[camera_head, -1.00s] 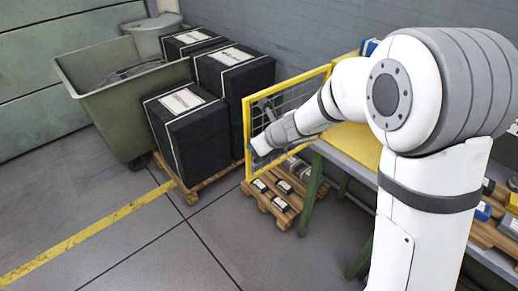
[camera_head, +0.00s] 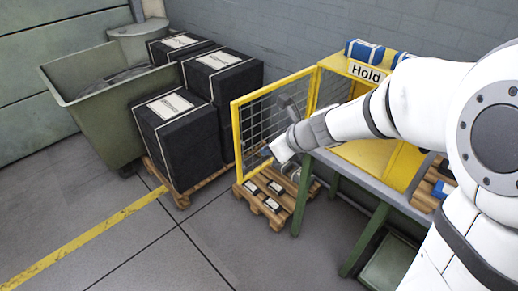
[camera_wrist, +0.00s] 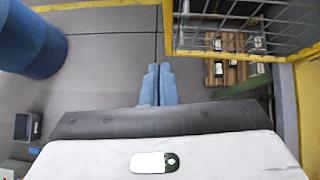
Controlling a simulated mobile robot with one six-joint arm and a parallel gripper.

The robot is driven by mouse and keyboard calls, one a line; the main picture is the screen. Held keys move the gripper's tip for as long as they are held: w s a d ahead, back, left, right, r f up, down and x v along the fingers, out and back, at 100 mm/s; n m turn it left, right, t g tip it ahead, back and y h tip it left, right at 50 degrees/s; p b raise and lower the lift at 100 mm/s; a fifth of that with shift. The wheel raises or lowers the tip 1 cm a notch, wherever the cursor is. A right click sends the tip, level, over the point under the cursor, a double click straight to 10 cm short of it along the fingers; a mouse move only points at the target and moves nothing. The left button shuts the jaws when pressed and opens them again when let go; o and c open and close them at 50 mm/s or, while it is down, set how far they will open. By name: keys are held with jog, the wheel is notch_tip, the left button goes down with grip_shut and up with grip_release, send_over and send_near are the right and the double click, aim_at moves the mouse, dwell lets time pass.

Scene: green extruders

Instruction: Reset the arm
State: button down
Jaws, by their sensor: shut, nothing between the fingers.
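My arm reaches in from the right in the head view, with my gripper (camera_head: 266,152) in front of the yellow mesh door. In the wrist view my gripper (camera_wrist: 158,70) shows two blue fingers pressed together with nothing between them. They point out over bare grey floor. No held object shows in either view.
The open yellow mesh door (camera_head: 237,140) belongs to a yellow cabinet (camera_head: 352,69) marked "Hold" on a green-legged table. A low pallet (camera_head: 262,203) with small parts lies below. Black boxes (camera_head: 178,135) and a green bin (camera_head: 95,115) stand left. Front-left floor is clear.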

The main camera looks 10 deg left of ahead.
jog(key=shift+v, duration=0.8)
jog(key=s+d+r+n+h, duration=0.1)
jog(key=s+d+n+h, duration=0.3)
jog(key=s+d+n, duration=0.4)
jog(key=s+d+n+g+h, duration=0.1)
jog(key=s+d+n+h, duration=0.2)
jog(key=s+d+n, duration=0.6)
jog(key=shift+s+d+r+n+g+h, duration=0.2)
jog(key=shift+d+r+n+g+h, duration=0.15)
jog(key=shift+d+n, duration=2.5)
